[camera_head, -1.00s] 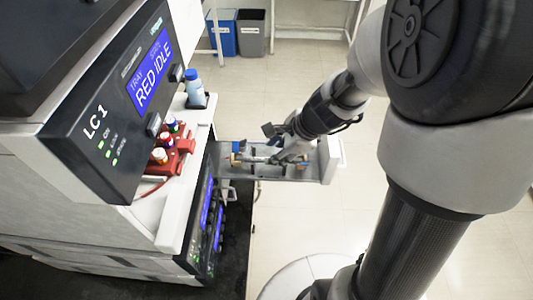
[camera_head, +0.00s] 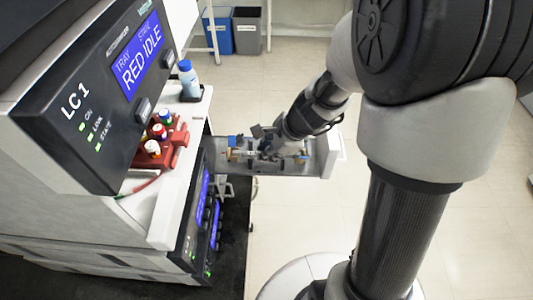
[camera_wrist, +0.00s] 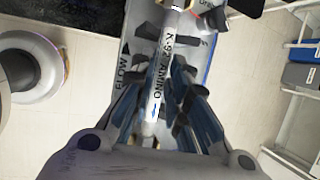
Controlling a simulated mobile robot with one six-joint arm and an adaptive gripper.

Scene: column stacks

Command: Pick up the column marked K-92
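The column marked K-92 AMINO (camera_wrist: 154,88) is a slim white tube with dark lettering. In the wrist view it runs from top centre down between the fingers of my gripper (camera_wrist: 160,85). The dark fingers lie close on both sides of it; I cannot tell whether they touch it. In the head view my gripper (camera_head: 268,146) is low over the grey pulled-out tray (camera_head: 318,157) and covers most of what lies there.
The LC 1 instrument (camera_head: 105,105) stands at the left, its screen reading RED IDLE. A blue-capped bottle (camera_head: 188,80) and a red rack of vials (camera_head: 163,140) sit on its ledge. Blue and grey bins (camera_head: 233,30) stand behind. Floor right of the tray is clear.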

